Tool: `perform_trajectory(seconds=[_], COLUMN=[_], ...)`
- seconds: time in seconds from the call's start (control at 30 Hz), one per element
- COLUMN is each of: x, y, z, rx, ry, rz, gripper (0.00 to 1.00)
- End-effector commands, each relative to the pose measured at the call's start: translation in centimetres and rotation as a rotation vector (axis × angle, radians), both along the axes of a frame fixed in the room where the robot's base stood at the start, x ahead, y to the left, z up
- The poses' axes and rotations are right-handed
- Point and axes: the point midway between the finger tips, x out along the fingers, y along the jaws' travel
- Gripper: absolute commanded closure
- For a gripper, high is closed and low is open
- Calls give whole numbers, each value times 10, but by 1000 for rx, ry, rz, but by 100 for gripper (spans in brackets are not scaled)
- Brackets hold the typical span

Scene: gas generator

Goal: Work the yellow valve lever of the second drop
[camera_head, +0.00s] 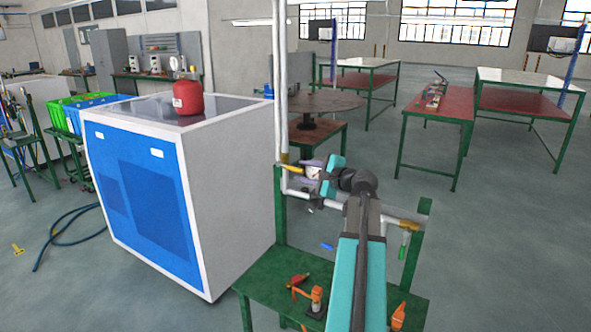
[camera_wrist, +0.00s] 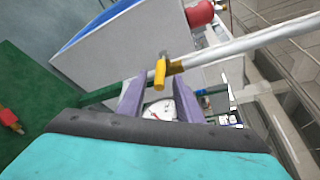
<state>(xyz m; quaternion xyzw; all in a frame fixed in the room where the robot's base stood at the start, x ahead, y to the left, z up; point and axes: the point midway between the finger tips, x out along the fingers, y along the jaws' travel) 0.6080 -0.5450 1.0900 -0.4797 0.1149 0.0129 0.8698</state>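In the head view a yellow valve lever (camera_head: 291,168) sits on the white pipe to the left of my gripper (camera_head: 313,168). In the wrist view the yellow lever (camera_wrist: 160,73) stands out from the pipe, just beyond my fingertips. My gripper (camera_wrist: 160,100) is open, its two purple fingers apart. A round white gauge (camera_wrist: 160,110) shows between the fingers; I cannot tell whether they touch it. The lever is outside the fingers and looks clear of them. My arm hides part of the pipework in the head view.
Blue (camera_head: 327,246) and green (camera_head: 403,246) handles hang lower on the pipework. A green table (camera_head: 262,285) below holds orange and red tools. A blue and white cabinet (camera_head: 150,190) with a red tank (camera_head: 188,97) on top stands at left. The vertical pipe (camera_head: 281,80) rises close by.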

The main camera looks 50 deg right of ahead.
Motion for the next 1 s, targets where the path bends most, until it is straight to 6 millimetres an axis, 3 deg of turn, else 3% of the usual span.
perform_trajectory(seconds=[0.3, 0.77, 0.93, 1.0], x=[37, 45, 45, 45], y=[-5, -4, -4, -4], z=[-7, -10, -10, -10], rx=[1, 0, 0, 0], ry=[0, 0, 0, 0], rz=[0, 0, 0, 0], gripper=[67, 67, 96, 100])
